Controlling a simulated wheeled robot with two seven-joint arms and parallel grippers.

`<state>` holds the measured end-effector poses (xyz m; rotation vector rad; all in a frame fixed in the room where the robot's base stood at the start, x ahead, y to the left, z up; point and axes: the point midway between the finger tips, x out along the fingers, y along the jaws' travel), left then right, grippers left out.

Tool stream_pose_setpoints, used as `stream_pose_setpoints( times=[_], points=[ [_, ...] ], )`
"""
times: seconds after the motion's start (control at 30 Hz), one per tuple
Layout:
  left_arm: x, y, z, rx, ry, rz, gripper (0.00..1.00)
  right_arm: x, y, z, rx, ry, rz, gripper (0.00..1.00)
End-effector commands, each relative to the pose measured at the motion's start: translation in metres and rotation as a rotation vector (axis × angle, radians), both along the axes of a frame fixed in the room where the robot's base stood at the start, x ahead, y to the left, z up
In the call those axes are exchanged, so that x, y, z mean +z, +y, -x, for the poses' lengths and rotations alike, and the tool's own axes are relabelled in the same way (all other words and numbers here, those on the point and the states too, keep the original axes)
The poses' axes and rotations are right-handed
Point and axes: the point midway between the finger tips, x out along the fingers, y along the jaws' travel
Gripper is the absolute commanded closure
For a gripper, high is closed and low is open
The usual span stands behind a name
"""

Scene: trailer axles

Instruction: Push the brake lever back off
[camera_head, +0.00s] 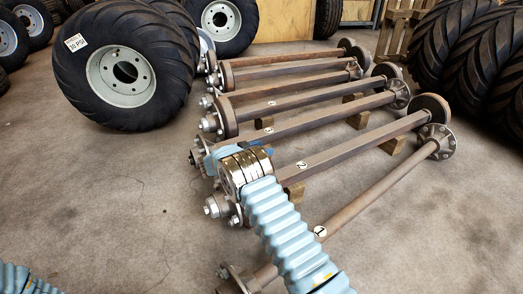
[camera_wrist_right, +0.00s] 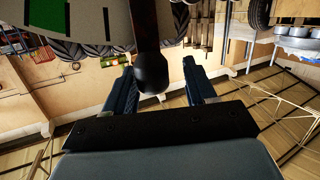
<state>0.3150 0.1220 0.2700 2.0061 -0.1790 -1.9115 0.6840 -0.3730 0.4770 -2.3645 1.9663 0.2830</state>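The brake lever (camera_wrist_right: 150,68) shows in the right wrist view as a dark rod coming down from the top edge, with a rounded black end. In the head view I cannot make it out; my right arm covers that area. My right gripper (camera_head: 224,160) is over the hub end of the axle marked 2 (camera_head: 306,163). In the right wrist view my right gripper (camera_wrist_right: 160,88) has its two blue fingers apart, with the lever's black end between them and gaps at both sides. Of my left arm only a blue sleeve shows at the bottom left; its gripper is out of view.
Several more axles (camera_head: 318,122) lie side by side on wooden blocks behind. The axle marked 1 (camera_head: 375,190) lies in front, under my right arm. A large tyre (camera_head: 126,68) stands at the left, and more tyres (camera_head: 468,58) at the right. The front left floor is clear.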

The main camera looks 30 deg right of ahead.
Motion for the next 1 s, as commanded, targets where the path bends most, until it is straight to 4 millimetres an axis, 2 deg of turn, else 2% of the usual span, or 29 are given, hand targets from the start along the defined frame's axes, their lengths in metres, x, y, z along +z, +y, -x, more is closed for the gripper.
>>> stream_pose_setpoints(
  times=[0.27,0.37,0.47,0.8,1.0],
  points=[
    [0.0,0.0,0.0,0.0,0.0,0.0,0.57,0.0,0.0,0.001,-0.004,0.001,0.002,0.44],
    [0.0,0.0,0.0,0.0,0.0,0.0,0.57,0.001,0.007,0.002,-0.002,0.001,0.0,0.44],
    [0.0,0.0,0.0,0.0,0.0,0.0,0.57,0.004,0.021,0.004,-0.002,0.001,0.0,0.44],
    [-0.002,0.001,0.0,0.001,0.0,-0.001,0.57,0.017,0.1,0.018,0.0,0.001,0.0,0.44],
    [-0.003,0.001,0.0,0.002,-0.001,-0.001,0.57,0.022,0.128,0.023,-0.002,0.001,0.0,0.44]
  ],
)
